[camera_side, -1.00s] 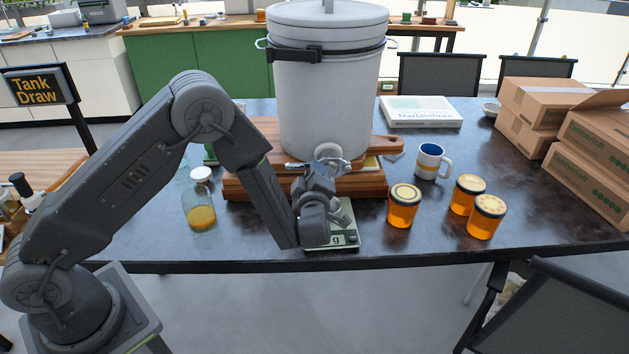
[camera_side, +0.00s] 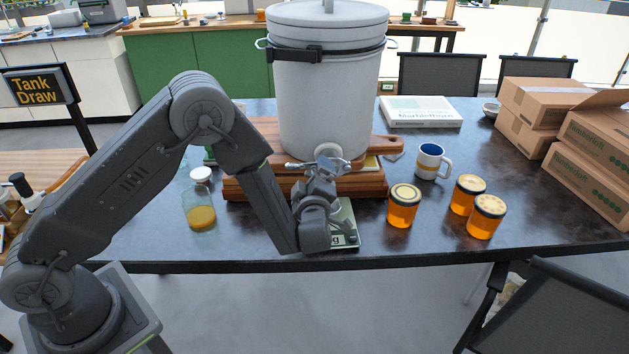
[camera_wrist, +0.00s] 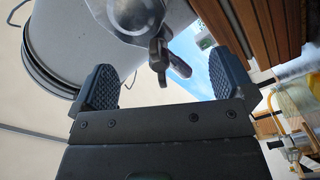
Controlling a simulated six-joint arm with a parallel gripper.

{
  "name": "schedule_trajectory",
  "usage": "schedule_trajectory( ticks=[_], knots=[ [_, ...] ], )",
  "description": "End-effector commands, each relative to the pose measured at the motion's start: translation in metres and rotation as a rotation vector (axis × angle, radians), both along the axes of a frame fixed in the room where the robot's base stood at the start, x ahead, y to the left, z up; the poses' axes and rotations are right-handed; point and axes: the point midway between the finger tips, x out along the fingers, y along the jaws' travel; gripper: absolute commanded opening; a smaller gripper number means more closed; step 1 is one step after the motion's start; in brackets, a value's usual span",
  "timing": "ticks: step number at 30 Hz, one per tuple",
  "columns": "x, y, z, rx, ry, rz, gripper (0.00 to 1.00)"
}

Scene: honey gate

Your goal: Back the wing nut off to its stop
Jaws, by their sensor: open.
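The wing nut (camera_wrist: 160,62) shows in the wrist view as a grey metal piece with two wings, below the round metal gate (camera_wrist: 138,14) on the pale bucket. My gripper (camera_wrist: 162,82) is open, with one ribbed finger pad on each side of the wing nut. I see a gap on both sides, and neither pad touches it. In the side view my gripper (camera_side: 321,178) is just in front of the gate at the foot of the white bucket (camera_side: 328,95). The wing nut is hard to pick out there.
The bucket stands on a wooden stand (camera_side: 245,187), with a scale (camera_side: 346,238) below my gripper. A part-filled jar (camera_side: 200,210) is at the left. A honey jar (camera_side: 403,206) and a mug (camera_side: 431,161) stand at the right. Wood (camera_wrist: 240,30) lies close beside the right finger.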

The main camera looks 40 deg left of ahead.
Motion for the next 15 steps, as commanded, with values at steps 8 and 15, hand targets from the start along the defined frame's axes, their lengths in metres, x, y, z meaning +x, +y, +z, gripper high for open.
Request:
schedule_trajectory(
  ticks=[8,15],
  knots=[
    [-0.02,-0.02,0.0,0.001,0.002,-0.002,1.0],
    [-0.035,-0.035,0.0,0.002,0.0,-0.002,1.0]
  ],
)
